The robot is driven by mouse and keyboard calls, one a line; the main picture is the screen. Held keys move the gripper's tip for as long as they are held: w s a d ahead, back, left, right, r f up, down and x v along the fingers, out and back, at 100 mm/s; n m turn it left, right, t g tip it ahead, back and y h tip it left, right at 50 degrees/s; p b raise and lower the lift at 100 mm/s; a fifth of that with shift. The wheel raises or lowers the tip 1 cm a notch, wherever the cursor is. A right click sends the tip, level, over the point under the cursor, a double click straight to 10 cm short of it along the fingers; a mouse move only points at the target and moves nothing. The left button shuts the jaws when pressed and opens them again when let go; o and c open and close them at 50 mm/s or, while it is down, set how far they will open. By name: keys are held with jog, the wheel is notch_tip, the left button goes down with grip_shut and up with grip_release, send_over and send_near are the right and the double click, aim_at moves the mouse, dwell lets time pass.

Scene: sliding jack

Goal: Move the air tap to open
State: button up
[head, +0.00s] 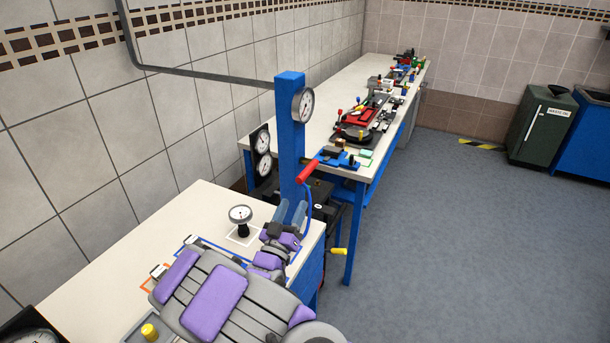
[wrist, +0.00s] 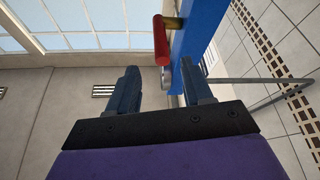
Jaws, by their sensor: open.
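The air tap appears to be the red-handled lever (head: 307,172) on the blue upright post (head: 291,130). In the head view its handle sticks out to the right of the post and slopes up to the right. In the wrist view the red handle (wrist: 160,40) shows at the top middle, beside the blue post (wrist: 203,35) and a small brass-yellow part. My gripper (head: 290,211) is below the handle, close to the post in the head view. In the wrist view my gripper (wrist: 162,82) has its fingers apart with nothing between them. The red handle lies beyond the fingertips, not touching them.
A round gauge (head: 303,105) sits high on the post. A small gauge (head: 241,216) stands on the near bench (head: 190,222) left of my gripper. A yellow-tipped lever (head: 338,251) sticks out lower right. The long bench behind holds several tools. The floor at right is free.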

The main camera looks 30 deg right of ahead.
aim_at(305, 173)
jog(key=b+x, duration=0.1)
jog(key=x, duration=0.9)
jog(key=shift+w+d, duration=0.25)
jog(key=shift+w, duration=0.05)
jog(key=shift+w+d+r+b, duration=0.3)
jog(key=shift+w+d+r, duration=0.05)
jog(key=shift+w, duration=0.15)
jog(key=shift+c, duration=0.3)
grip_shut()
